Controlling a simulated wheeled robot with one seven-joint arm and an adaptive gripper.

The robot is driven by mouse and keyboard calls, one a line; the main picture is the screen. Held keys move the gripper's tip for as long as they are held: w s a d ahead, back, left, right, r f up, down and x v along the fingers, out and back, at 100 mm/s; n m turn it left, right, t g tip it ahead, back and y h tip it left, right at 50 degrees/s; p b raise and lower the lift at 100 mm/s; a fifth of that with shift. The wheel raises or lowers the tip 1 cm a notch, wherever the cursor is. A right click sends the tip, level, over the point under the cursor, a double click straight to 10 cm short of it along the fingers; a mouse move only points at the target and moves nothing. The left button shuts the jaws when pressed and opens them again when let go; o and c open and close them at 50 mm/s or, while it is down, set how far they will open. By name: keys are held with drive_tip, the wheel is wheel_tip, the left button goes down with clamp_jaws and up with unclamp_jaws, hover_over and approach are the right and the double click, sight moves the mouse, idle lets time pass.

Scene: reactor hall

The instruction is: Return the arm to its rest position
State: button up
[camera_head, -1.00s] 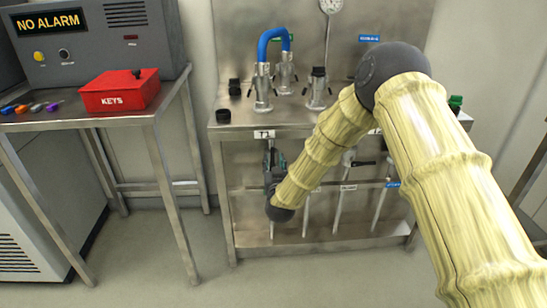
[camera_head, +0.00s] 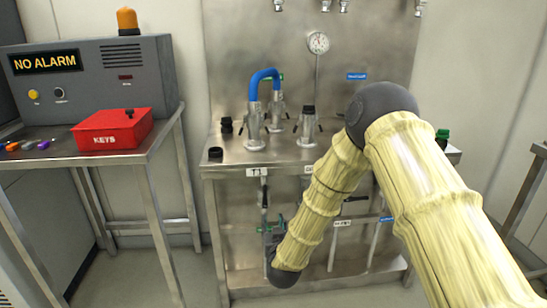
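My arm, in a pale yellow ribbed sleeve with dark grey joints, comes in from the lower right. It bends at a dark elbow and slopes down to the left, in front of the steel bench. My gripper (camera_head: 274,238) is at the far end, beside the dark wrist joint, below the bench top. It is small and mostly hidden by the wrist, so its fingers cannot be made out. No held object can be seen.
The steel bench (camera_head: 228,152) carries a blue hose (camera_head: 262,76) joining two fittings, with a capped fitting beside it. Valve rods hang below. On the left table (camera_head: 150,150) are a red KEYS box (camera_head: 112,131) and an alarm console (camera_head: 95,85). Floor between is clear.

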drive_tip(key=s+d+f+g, duration=0.4)
drive_tip(key=s+d+f, duration=0.1)
drive_tip(key=s+f, duration=0.45)
drive_tip(key=s+d+f+g+h, duration=0.1)
drive_tip(key=s+d+f+g, duration=0.2)
drive_tip(key=s+d+f, duration=0.6)
drive_tip(key=s+d+f+g, duration=0.2)
drive_tip(key=s+f+g, duration=0.35)
drive_tip(key=s, duration=0.75)
drive_tip(key=s+d+f+m+g, duration=0.1)
drive_tip(key=s+d, duration=0.2)
drive_tip(key=s, duration=0.4)
drive_tip(key=s+d+f+g+h, duration=0.1)
drive_tip(key=s+d+g, duration=0.1)
drive_tip(key=s, duration=0.6)
drive_tip(key=s+d+f+m+g, duration=0.1)
drive_tip(key=s+d+f, duration=0.15)
drive_tip(key=s, duration=0.45)
wheel_tip(320, 180, up, 24)
drive_tip(key=p, duration=2.2)
drive_tip(key=shift+s+d+f+p, duration=0.15)
drive_tip(key=shift+s+d+p, duration=0.1)
drive_tip(key=shift+p, duration=0.1)
